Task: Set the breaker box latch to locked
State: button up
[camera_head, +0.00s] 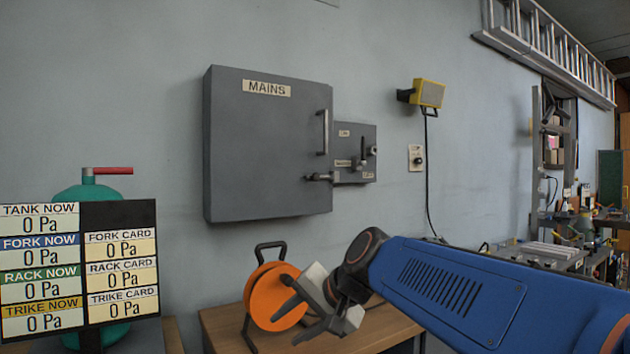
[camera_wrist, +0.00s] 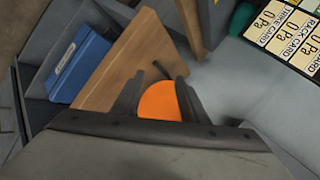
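The grey breaker box (camera_head: 265,150) marked MAINS hangs on the wall with its door shut and an upright bar handle (camera_head: 323,132) at its right edge. A smaller grey box (camera_head: 352,135) joins its right side and carries small labels too small to read surely. A short lever (camera_head: 364,152) with a dark knob on top stands about upright there. A rod with a dark end (camera_head: 318,177) sticks out at the lower left of the small box. My gripper (camera_head: 290,318) is low, well below the box, pointing down-left. Its fingers are apart and empty in the wrist view (camera_wrist: 157,95).
An orange cable reel (camera_head: 272,297) stands on a wooden table (camera_head: 228,322), close behind my gripper; contact is unclear. A pressure board (camera_head: 120,215) and green tank (camera_head: 92,195) are at left. A yellow lamp (camera_head: 428,93) with a hanging cable is right of the box. The wall front is clear.

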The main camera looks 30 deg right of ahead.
jog(key=w+d+r+m+t, duration=0.4)
jog(key=w+d+r+m, duration=0.35)
jog(key=r, duration=0.55)
jog(key=m+t+h, duration=0.3)
jog(key=m+t, duration=0.2)
jog(key=m, duration=0.3)
send_near(316, 177)
jog(key=shift+n, duration=0.25)
jog(key=w, duration=1)
jog(key=shift+w, duration=0.4)
